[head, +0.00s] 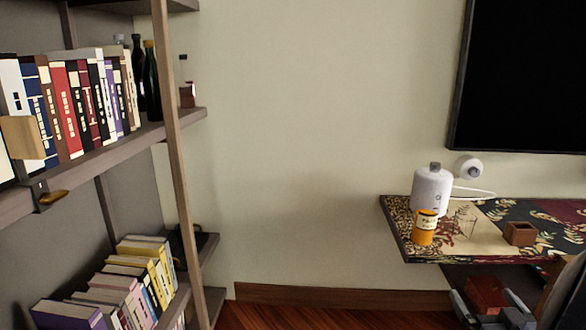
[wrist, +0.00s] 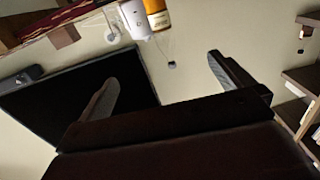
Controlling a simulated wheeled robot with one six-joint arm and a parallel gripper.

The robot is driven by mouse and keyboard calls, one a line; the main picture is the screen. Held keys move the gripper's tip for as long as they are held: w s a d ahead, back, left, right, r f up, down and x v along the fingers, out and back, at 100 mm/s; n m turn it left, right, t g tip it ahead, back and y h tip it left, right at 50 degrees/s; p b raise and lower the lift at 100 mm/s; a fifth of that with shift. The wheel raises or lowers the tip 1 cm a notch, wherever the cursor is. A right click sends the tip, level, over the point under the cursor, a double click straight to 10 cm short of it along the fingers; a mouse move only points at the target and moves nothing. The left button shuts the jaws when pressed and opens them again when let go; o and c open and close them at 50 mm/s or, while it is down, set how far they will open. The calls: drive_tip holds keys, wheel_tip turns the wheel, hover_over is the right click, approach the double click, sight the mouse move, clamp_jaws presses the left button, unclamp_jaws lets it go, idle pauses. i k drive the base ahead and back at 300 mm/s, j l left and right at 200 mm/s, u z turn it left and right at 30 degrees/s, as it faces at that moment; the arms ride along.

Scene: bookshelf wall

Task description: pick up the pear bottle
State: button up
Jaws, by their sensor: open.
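A small orange container with a pale label (head: 424,227) stands upright on the patterned table, in front of a white rounded bottle (head: 432,190) with a grey cap. The label is too small to read surely; this orange container may be the pear bottle. In the wrist view, which is upside down, the orange container (wrist: 154,8) and the white bottle (wrist: 136,20) show at the top edge. My gripper (wrist: 163,84) is open and empty, its two fingers wide apart. In the head view it seems to show at the lower right, below the table's front edge, apart from the container.
A small wooden box (head: 519,234) sits on the table (head: 470,244) to the right. A black screen (head: 520,80) and a round white device (head: 469,168) are on the wall. A bookshelf (head: 172,120) with books and dark bottles (head: 151,82) stands at left. The floor between is clear.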

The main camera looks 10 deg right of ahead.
sight(430, 195)
drive_tip(key=i+l, duration=0.2)
drive_tip(key=i, duration=0.2)
drive_tip(key=i+l, duration=0.15)
drive_tip(key=i, duration=0.2)
drive_tip(key=u, duration=2.7)
drive_tip(key=k+l, duration=0.05)
